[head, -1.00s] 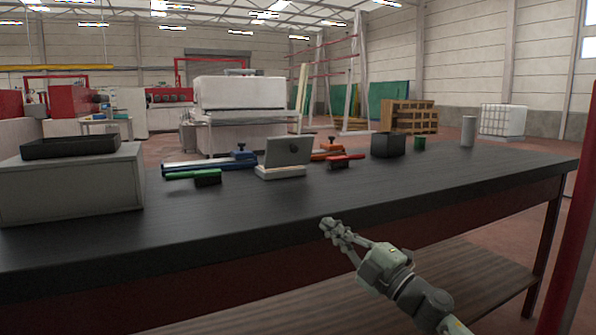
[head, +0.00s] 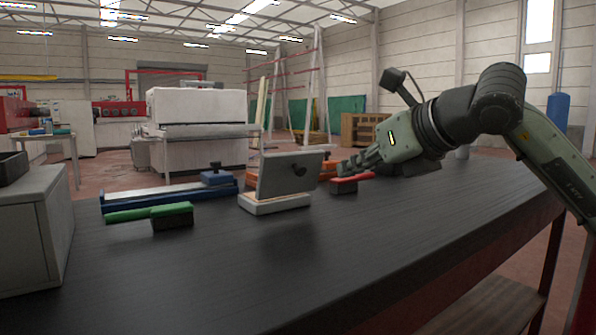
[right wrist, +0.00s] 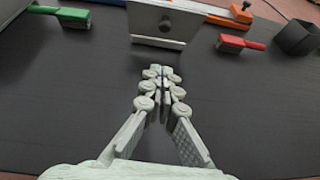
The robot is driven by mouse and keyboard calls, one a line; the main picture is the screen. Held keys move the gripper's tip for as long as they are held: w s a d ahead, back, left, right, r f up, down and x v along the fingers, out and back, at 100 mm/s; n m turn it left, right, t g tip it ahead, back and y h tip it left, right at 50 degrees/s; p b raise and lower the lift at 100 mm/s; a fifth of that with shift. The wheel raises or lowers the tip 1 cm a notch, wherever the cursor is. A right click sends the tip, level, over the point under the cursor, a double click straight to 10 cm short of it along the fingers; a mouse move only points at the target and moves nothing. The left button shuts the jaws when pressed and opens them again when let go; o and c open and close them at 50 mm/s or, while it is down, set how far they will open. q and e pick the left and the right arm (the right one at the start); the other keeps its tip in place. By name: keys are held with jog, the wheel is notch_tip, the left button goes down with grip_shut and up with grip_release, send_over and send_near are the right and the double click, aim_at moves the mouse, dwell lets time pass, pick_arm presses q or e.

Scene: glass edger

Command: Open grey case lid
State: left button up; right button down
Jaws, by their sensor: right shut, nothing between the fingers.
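The grey case stands on the dark bench. In the right wrist view the lid (right wrist: 165,20) shows at the top, beyond my fingertips. My right gripper (head: 345,168) shows just right of the case in the head view, its fingers together and empty. In the right wrist view the gripper (right wrist: 162,73) is apart from the case, with bare bench between them. My left gripper is not in view.
A green-handled brush (head: 172,215) and a blue bar tool (head: 170,193) lie left of the case. A red brush (head: 350,185) and an orange tool (right wrist: 228,18) lie to its right. A dark open box (right wrist: 298,38) stands farther right. The bench front is clear.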

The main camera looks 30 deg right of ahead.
jog(key=p, duration=0.2)
send_near(294, 178)
jog(key=f, duration=0.1)
jog(key=s+f, duration=0.1)
jog(key=f, duration=0.1)
jog(key=shift+s+a, duration=0.35)
pick_arm(q)
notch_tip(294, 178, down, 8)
jog(key=p, duration=0.1)
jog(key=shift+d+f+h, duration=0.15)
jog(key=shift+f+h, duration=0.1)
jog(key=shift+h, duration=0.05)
pick_arm(e)
jog(key=w, duration=0.1)
jog(key=w+r, duration=0.1)
jog(key=w, duration=0.1)
jog(key=shift+w+r, duration=0.2)
jog(key=shift+w, duration=0.05)
